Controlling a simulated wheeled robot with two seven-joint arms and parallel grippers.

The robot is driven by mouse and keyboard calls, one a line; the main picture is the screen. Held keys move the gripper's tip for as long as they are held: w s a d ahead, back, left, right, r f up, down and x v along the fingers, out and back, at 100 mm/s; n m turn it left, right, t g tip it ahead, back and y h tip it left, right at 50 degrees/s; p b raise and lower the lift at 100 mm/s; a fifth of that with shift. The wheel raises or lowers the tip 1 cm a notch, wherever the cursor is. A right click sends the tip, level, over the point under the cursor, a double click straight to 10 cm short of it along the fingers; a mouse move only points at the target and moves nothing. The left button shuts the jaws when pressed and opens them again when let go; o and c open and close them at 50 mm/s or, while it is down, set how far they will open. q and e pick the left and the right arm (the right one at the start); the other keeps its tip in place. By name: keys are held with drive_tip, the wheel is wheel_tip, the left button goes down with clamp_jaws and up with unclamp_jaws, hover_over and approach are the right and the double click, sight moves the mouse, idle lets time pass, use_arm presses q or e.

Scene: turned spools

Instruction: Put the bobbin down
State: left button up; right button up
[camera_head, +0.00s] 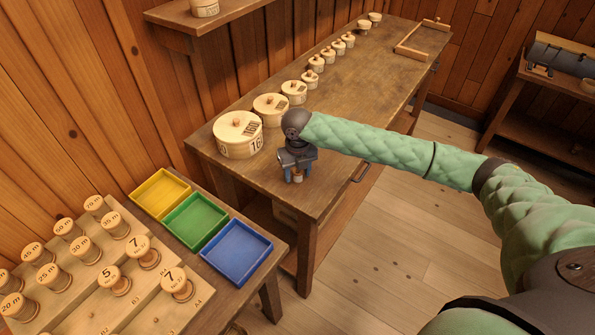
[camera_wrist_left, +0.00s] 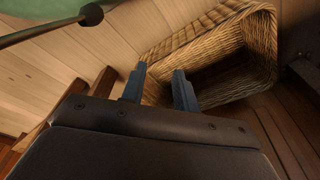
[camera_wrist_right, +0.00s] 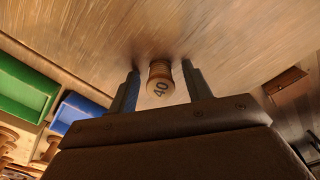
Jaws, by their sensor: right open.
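The bobbin (camera_wrist_right: 160,82), a small wooden spool marked 40, stands on the wooden bench top (camera_head: 345,95) near its front edge. It sits between the fingers of my right gripper (camera_wrist_right: 162,88), which are apart with a gap on each side of it. In the head view my right gripper (camera_head: 298,170) points down at the bench, and only a little of the bobbin (camera_head: 297,178) shows below. My left gripper (camera_wrist_left: 160,85) is open and empty in the left wrist view, with a wicker basket (camera_wrist_left: 255,45) beyond it. It is not in the head view.
Round lidded wooden boxes (camera_head: 238,135) line the bench's wall side. Yellow (camera_head: 160,193), green (camera_head: 196,221) and blue (camera_head: 237,251) trays sit on a lower table at the left. A stepped rack (camera_head: 90,285) holds several marked spools. The bench's middle is clear.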

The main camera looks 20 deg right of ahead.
drive_tip(key=shift+r, duration=0.1)
drive_tip(key=shift+r, duration=0.15)
use_arm(q)
wheel_tip(320, 180, up, 10)
drive_tip(key=w+d+b, duration=0.2)
drive_tip(key=d+b, duration=0.1)
drive_tip(key=b, duration=0.1)
drive_tip(key=shift+g, duration=0.4)
use_arm(e)
wheel_tip(320, 180, up, 12)
